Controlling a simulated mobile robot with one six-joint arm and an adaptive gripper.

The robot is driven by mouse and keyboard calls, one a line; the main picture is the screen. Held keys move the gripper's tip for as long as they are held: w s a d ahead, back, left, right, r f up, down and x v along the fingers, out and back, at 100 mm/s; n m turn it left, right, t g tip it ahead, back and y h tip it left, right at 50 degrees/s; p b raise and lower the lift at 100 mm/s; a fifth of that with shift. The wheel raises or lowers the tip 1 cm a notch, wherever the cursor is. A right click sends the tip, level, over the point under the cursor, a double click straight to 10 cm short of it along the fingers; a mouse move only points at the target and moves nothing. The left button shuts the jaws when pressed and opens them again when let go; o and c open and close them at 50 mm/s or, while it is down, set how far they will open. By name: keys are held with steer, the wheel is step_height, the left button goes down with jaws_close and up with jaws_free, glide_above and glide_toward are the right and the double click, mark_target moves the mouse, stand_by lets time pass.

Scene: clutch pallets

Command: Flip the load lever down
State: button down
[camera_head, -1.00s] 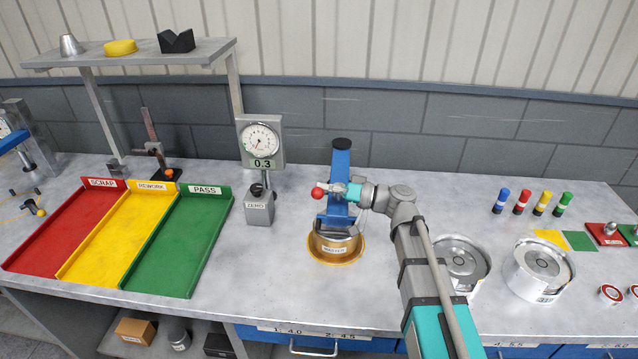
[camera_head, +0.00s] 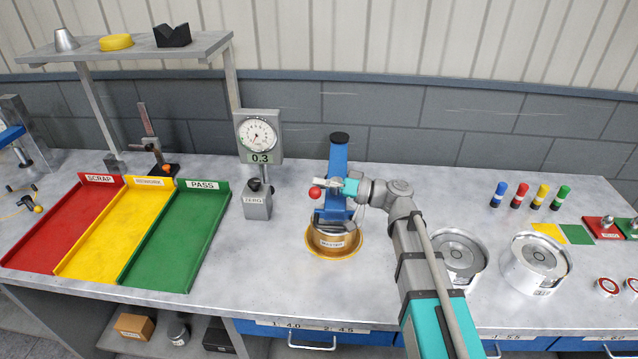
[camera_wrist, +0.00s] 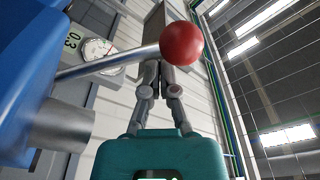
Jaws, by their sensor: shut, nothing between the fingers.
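The load lever is a thin metal rod ending in a red ball (camera_head: 315,192), at the left side of the blue press (camera_head: 338,165). In the wrist view the red ball (camera_wrist: 182,43) and its rod cross in front of my fingers, close to the tips. My gripper (camera_head: 338,186) is shut and empty, by the press beside the lever; the wrist view shows its fingers (camera_wrist: 155,75) together. I cannot tell whether the fingers touch the rod. A brass-coloured fixture (camera_head: 336,238) labelled MASTER sits under the press.
A dial gauge (camera_head: 259,140) reading 0.3 stands left of the press. Red, yellow and green trays (camera_head: 160,270) lie further left. Two round metal parts (camera_head: 540,262) stand right of my arm, with several coloured markers behind. The bench before the press is clear.

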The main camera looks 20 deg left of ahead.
steer(key=shift+w+a+r+p, duration=0.2)
steer(key=shift+w+r+p, duration=0.05)
steer(key=shift+r+p, duration=0.3)
steer(key=shift+w+a+r+p, duration=0.2)
steer(key=shift+w+r+p, duration=0.05)
steer(key=shift+r+p, duration=0.25)
steer(key=shift+w+a+r+p, duration=0.25)
steer(key=shift+r+p, duration=0.2)
steer(key=shift+r, duration=0.15)
steer(key=w+d+f+b, duration=0.1)
steer(key=w+d, duration=0.1)
steer(key=d, duration=0.7)
steer(key=shift+d+f+b, duration=0.3)
steer(key=shift+d+f, duration=0.05)
steer(key=shift+d, duration=0.05)
steer(key=shift+s, duration=0.1)
